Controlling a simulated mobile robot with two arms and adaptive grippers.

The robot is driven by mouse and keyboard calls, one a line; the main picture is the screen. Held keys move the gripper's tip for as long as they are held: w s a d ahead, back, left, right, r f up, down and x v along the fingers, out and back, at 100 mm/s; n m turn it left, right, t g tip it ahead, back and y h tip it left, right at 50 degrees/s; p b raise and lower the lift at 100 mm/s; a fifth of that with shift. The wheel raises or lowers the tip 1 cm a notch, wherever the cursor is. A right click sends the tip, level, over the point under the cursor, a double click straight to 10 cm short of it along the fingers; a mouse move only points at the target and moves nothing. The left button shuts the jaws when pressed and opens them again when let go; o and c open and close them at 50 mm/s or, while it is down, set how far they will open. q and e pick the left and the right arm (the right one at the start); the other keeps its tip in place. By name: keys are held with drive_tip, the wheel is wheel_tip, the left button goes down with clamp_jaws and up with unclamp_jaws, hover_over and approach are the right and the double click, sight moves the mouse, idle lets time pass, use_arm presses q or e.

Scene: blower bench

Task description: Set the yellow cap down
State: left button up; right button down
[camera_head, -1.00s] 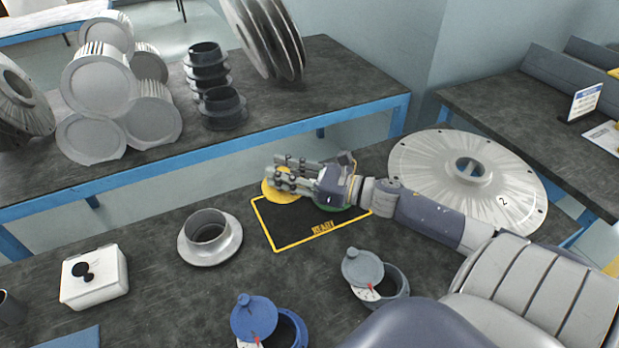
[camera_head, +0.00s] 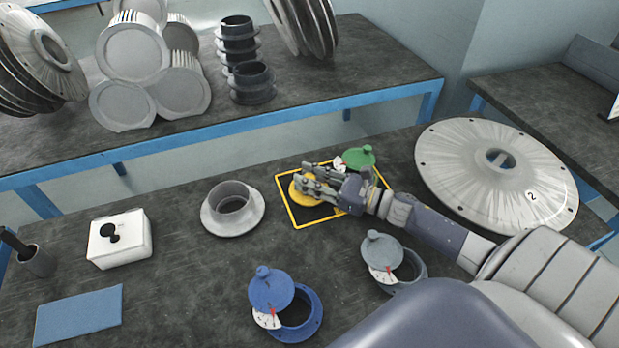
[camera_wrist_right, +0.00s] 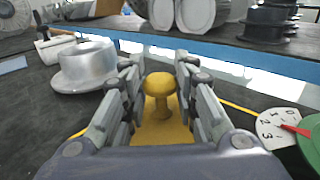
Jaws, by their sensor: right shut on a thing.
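My right gripper (camera_head: 311,182) is shut on the yellow cap (camera_head: 301,197). In the right wrist view the cap's round knob (camera_wrist_right: 160,84) is between the fingers, with its yellow disc below. The cap is over the left part of the black mat (camera_head: 302,215) with the yellow outline. I cannot tell whether its underside touches the mat. The fingers and hand hide part of the cap and mat. My left gripper is not in view.
A green cap (camera_head: 358,157) with a dial is at the mat's far right. A grey flanged ring (camera_head: 234,222) stands to the left. A blue cap (camera_head: 270,289) and a grey cap (camera_head: 383,250) lean on their collars in front. A large disc (camera_head: 460,170) lies right.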

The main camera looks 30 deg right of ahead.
drive_tip(key=shift+f, duration=0.2)
drive_tip(key=c, duration=1.3)
unclamp_jaws()
drive_tip(key=shift+r, duration=0.1)
drive_tip(key=shift+r, duration=0.15)
drive_tip(key=shift+s+d, duration=0.15)
drive_tip(key=shift+s, duration=0.1)
drive_tip(key=b+v, duration=0.1)
drive_tip(key=v, duration=0.5)
drive_tip(key=shift+s+d, duration=0.25)
drive_tip(key=shift+s, duration=0.15)
